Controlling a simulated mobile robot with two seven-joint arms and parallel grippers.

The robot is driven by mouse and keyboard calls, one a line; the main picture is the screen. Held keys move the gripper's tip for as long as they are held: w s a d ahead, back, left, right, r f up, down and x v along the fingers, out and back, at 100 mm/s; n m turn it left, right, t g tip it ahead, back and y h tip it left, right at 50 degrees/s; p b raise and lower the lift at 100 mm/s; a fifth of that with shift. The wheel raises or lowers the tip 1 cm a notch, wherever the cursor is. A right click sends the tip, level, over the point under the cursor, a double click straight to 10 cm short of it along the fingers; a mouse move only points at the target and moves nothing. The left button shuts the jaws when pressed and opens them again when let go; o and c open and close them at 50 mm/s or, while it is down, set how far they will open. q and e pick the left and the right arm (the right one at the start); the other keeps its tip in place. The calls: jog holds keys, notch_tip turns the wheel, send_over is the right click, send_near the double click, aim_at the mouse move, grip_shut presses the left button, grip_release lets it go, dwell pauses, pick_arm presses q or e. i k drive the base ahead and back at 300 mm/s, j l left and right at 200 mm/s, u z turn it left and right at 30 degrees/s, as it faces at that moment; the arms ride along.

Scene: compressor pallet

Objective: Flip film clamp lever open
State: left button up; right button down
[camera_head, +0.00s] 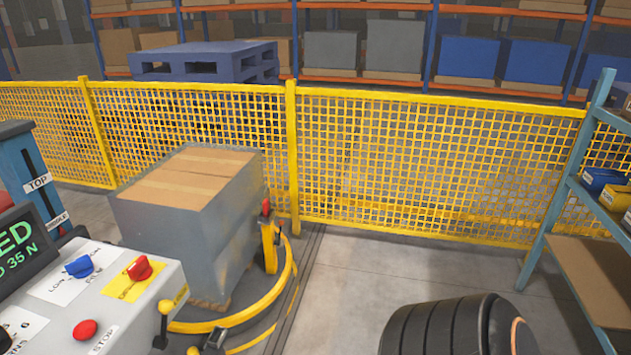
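A grey-wrapped stack of cartons (190,225) stands on a low pallet at left centre, with bare cardboard showing on top. A yellow upright with a red tip (265,208) stands at its right side, by a curved yellow rail (288,290). This red-tipped part may be the film clamp lever; I cannot tell whether it is open or shut. A black lever with a yellow knob (165,307) sits at the right edge of the control console (150,325). Neither of my grippers is in view.
The console has a blue knob (79,266), a red knob (139,268) and a red stop button (85,329). A yellow mesh fence (400,170) runs behind. A blue shelf rack (560,200) stands right. Black ribbed rounded shape (440,328) fills bottom right. Floor between is clear.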

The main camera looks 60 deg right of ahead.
aim_at(280, 232)
jog(key=z, duration=1.75)
jog(key=i+l+u, duration=0.15)
jog(key=i+l, duration=0.15)
jog(key=i, duration=0.15)
jog(key=i+l+u, duration=0.15)
jog(key=i+l, duration=0.25)
jog(key=i+l+u, duration=0.1)
jog(key=i+l, duration=0.3)
jog(key=i+l+u, duration=0.15)
jog(key=i+l, duration=0.2)
jog(key=i+l+u, duration=0.15)
jog(key=i+l, duration=0.2)
jog(key=l, duration=0.25)
jog(key=i+l+u, duration=0.15)
jog(key=i+l, duration=0.15)
jog(key=l, duration=0.25)
jog(key=i+l+u, duration=0.15)
jog(key=i+l, duration=0.15)
jog(key=l, duration=0.25)
jog(key=i+l+u, duration=0.15)
jog(key=l, duration=0.45)
jog(key=i, duration=0.1)
